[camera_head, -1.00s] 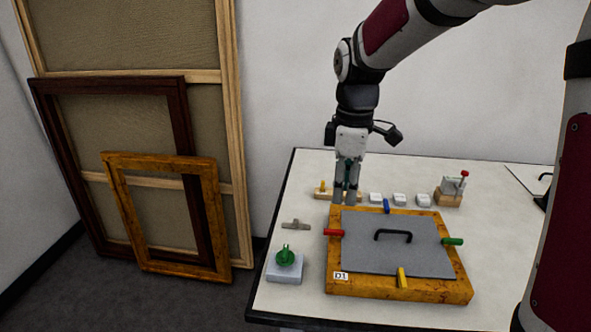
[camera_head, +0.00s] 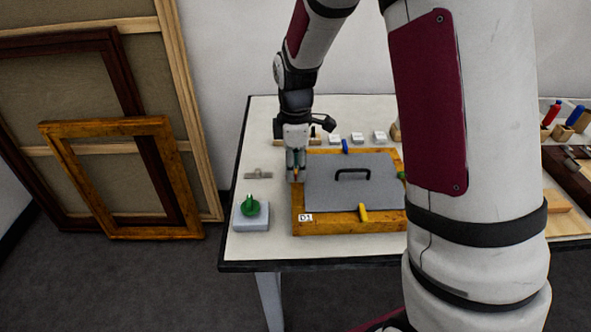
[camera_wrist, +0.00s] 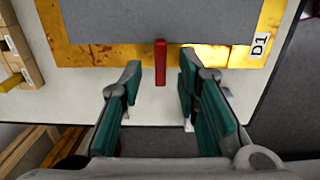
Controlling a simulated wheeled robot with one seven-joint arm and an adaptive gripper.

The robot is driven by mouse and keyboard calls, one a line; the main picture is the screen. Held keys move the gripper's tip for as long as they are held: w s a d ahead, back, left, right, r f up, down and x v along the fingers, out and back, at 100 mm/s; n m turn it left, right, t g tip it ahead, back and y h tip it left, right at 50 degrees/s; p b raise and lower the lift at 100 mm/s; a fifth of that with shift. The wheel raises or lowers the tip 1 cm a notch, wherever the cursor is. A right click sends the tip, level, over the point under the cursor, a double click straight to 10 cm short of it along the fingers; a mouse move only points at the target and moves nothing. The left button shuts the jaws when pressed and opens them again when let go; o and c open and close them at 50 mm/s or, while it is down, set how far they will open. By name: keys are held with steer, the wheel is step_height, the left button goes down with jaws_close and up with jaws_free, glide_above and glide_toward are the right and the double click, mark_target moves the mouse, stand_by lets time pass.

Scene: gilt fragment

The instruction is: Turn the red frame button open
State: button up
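The red frame button (camera_wrist: 160,62) shows in the wrist view as a narrow red bar that crosses the edge of the gilt frame (camera_wrist: 208,54) and sticks out over the table. My gripper (camera_wrist: 160,85) is open, with its green-padded fingers on either side of the red button and apart from it. In the head view my gripper (camera_head: 296,176) points down at the left edge of the gilt frame (camera_head: 340,226) and hides most of the red button there. The grey backing panel (camera_head: 352,188) with a black handle lies inside the frame.
A yellow button (camera_head: 363,212) and a blue button (camera_head: 345,146) sit on the frame's near and far sides. A green knob on a grey block (camera_head: 251,217) and a small metal piece (camera_head: 259,174) lie to the left. My own arm covers the table's right part.

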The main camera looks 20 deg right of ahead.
steer(key=shift+f, duration=0.85)
steer(key=shift+c, duration=0.2)
jaws_close()
